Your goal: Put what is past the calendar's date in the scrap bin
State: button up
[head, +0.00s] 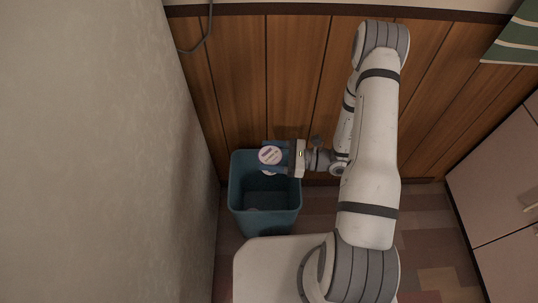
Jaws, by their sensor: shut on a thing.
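My gripper (276,157) is shut on a small round tub with a pale lid (269,155). The lid carries dark and reddish print, too small to read. My gripper holds the tub over the far part of the opening of the blue-green scrap bin (265,222). Whether the tub touches the bin's rim cannot be told from above. Something pale and small shows low inside the bin, too dim to make out. The calendar is not in view.
The bin stands on the tiled floor (420,225) near a plain wall (120,150) at the left. Wooden panelling (290,70) rises behind it. Pale cabinets (500,180) stand at the right. A grey cable (207,35) hangs at the upper left.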

jog(key=shift+f+b, duration=1.85)
jog(key=shift+f, duration=0.8)
jog(key=o, duration=1.2)
jog(key=shift+c, duration=0.2)
jog(key=s+d+p, duration=0.1)
jog(key=d+p, duration=0.1)
jog(key=d, duration=0.5)
jog(key=shift+s+d, duration=0.15)
jog(key=shift+d, duration=0.15)
